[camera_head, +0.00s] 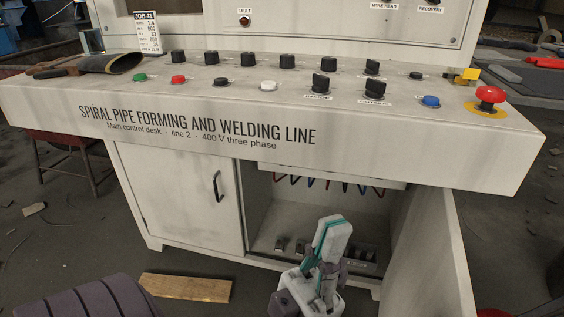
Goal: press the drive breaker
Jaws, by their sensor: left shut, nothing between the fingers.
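The cabinet under the control desk stands open on its right side, and a row of small dark breakers (300,246) sits low inside it. Small labels (357,264) lie in front of them, too small to read, so I cannot tell which one is the drive breaker. My left gripper (336,228) is in front of the opening, its white and teal fingers shut together, pointing up and empty. It hides the middle of the breaker row. I cannot tell whether it touches anything. My right gripper is not in view.
The control desk (200,150) overhangs the cabinet, with knobs and a red emergency button (490,94) on top. Coloured wires (330,185) hang under it. The open door (430,260) stands to the right. A wooden plank (186,288) lies on the floor.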

